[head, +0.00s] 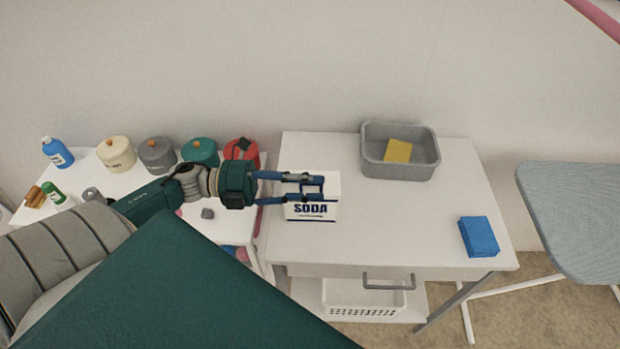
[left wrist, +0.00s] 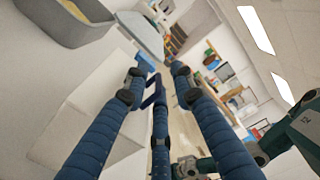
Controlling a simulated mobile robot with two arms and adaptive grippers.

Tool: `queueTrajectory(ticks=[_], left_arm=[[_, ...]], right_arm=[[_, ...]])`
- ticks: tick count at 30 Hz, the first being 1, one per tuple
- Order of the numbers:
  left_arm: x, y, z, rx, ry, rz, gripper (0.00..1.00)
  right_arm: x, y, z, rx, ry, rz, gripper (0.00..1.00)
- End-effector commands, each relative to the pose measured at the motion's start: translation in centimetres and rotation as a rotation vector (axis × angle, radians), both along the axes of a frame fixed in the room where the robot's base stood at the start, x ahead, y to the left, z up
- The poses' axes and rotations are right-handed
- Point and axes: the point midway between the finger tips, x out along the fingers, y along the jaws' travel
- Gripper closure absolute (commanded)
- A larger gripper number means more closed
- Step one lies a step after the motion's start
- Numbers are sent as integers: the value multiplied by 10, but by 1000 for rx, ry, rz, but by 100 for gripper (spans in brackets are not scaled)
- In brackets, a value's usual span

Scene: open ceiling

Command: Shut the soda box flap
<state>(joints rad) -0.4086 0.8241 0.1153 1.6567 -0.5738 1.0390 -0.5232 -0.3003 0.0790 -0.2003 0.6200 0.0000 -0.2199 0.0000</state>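The soda box (head: 311,212) is a white carton with dark blue "SODA" lettering, standing upright near the left edge of the white table (head: 420,230). My left gripper (head: 322,187) reaches in from the left, its blue padded fingers spread over the top of the box. The fingers are apart with nothing seen between them, and they hide much of the box top. I cannot tell the flap's angle or whether a finger touches it. In the left wrist view the open left gripper (left wrist: 157,77) extends above a pale block-like surface, probably the box. My right gripper is not clearly seen.
A grey basin (head: 372,165) with a yellow sponge (head: 398,151) stands at the table's back. A blue block (head: 478,237) lies at the right. Several lidded pots, including a teal one (head: 200,153), line the left table. The table's middle is clear.

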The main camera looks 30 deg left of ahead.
Motion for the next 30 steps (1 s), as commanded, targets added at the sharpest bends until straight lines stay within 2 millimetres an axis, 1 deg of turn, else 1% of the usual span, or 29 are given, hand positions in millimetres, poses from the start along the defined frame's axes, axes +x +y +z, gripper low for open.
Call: queueTrajectory(ticks=[1,5,8,15,18,21,25,30], left_arm=[[-1,1,-1,0,1,0,75],[-6,9,-2,2,4,2,75],[-15,23,-2,2,5,3,75],[-43,67,-2,3,4,3,75],[-52,82,-1,1,3,2,75],[-59,93,-1,0,1,1,75],[-64,100,0,1,-1,0,75],[-65,101,0,1,-1,0,75]], right_arm=[[0,-3,0,-3,0,1,60],[0,-3,0,-3,0,1,60],[0,-2,0,-2,0,1,60],[0,-1,0,-1,0,0,60],[0,-1,0,-1,0,0,60],[0,-1,0,-1,0,0,60],[0,-1,0,-1,0,0,60],[0,-1,0,-1,0,0,60]])
